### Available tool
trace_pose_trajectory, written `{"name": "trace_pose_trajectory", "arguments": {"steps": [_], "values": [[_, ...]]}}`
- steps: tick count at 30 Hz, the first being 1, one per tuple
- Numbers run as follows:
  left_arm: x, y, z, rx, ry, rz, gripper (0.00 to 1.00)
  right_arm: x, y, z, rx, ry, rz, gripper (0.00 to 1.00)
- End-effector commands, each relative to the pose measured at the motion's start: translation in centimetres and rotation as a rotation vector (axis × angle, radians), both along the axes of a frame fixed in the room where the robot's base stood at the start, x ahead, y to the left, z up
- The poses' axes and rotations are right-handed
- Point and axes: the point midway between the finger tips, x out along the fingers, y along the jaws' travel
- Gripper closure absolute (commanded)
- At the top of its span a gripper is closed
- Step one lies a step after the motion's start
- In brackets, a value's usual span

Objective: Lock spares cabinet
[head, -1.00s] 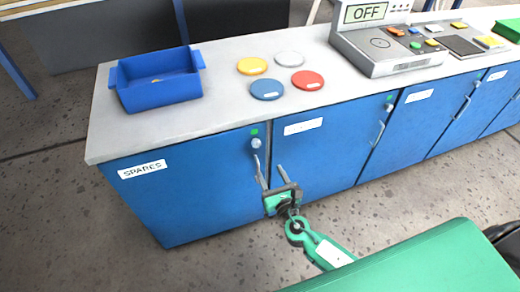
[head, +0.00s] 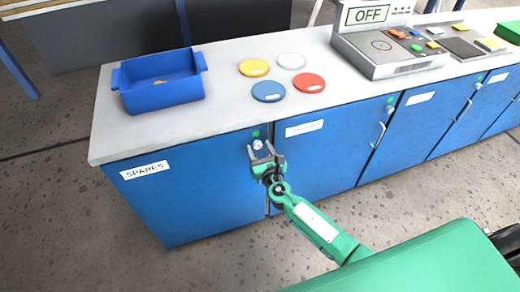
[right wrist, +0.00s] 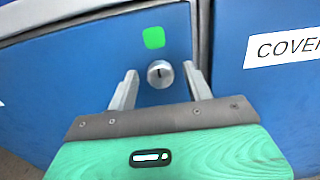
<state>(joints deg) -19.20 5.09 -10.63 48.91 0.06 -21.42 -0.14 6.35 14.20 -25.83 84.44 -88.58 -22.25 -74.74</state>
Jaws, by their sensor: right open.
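The spares cabinet (head: 190,190) is the blue door at the left end of the bench, labelled SPARES (head: 145,170), and it looks shut. Its round silver lock (right wrist: 160,74) with a dark slot shows in the right wrist view. A green marker (right wrist: 154,38) is just above the lock. My right gripper (head: 262,152) is open in front of the lock, and it also shows in the right wrist view (right wrist: 158,85) with one finger on each side of the lock. Nothing is between the fingers except the lock beyond; contact cannot be told. My left gripper is not in view.
A blue bin (head: 160,80) and several coloured discs (head: 268,91) lie on the grey worktop (head: 225,110). A console with an OFF display (head: 367,14) stands farther right. The neighbouring door with a COVERS-like label (right wrist: 285,46) is right beside the lock. Floor is clear at left.

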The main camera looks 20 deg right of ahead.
Motion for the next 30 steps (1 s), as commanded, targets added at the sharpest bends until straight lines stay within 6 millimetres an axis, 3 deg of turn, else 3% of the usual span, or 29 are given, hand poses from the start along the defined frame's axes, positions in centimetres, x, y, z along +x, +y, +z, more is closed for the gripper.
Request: {"name": "trace_pose_trajectory", "arguments": {"steps": [4,11,20,30], "values": [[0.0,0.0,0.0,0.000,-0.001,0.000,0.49,0.0,0.0,0.0,0.000,0.000,0.000,0.49],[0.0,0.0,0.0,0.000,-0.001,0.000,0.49,0.0,0.0,0.0,0.000,0.000,0.000,0.94],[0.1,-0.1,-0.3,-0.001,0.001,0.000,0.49,0.0,0.0,-0.1,0.030,0.001,0.000,0.94],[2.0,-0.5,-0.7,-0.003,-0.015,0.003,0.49,0.0,0.0,-0.3,0.237,0.006,0.001,0.94]]}}
